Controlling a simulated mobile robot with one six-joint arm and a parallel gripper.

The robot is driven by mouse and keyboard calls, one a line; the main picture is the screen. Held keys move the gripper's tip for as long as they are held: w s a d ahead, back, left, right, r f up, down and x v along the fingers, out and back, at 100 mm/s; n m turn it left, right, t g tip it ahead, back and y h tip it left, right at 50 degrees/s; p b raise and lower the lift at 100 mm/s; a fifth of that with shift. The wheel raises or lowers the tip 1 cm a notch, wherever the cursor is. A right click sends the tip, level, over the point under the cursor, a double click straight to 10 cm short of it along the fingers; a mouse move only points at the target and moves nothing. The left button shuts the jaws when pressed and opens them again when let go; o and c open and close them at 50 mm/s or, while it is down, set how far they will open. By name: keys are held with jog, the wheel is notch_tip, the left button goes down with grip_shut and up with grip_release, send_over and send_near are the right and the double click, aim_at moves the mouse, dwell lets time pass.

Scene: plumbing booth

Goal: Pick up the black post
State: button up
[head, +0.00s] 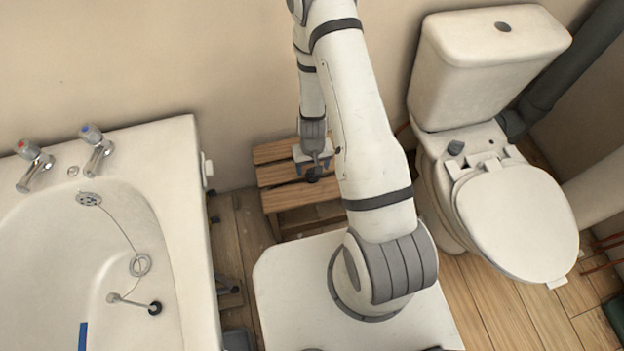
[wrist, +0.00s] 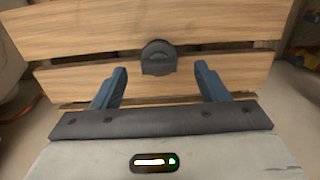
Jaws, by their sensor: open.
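The black post (wrist: 159,56) is a short, round-topped dark piece on the slatted wooden stool. In the wrist view it lies ahead of and between my two blue fingers, close to the gap between two slats. My gripper (wrist: 160,70) is open and empty, with a finger to either side of the post's line and no visible contact. In the head view my gripper (head: 315,158) is low over the stool, and the dark post (head: 313,175) shows just below it, partly hidden by the gripper.
The wooden stool (head: 277,176) stands by the wall, between the bathtub (head: 170,160) and the toilet (head: 515,220). A small dark knob (head: 455,148) sits at the back of the toilet. A plug (head: 155,308) lies in the bath. My arm hides part of the stool.

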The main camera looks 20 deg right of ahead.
aim_at(313, 178)
jog(key=shift+f+b, duration=2.55)
jog(key=shift+f, duration=0.15)
jog(key=shift+r, duration=0.1)
jog(key=c, duration=1.1)
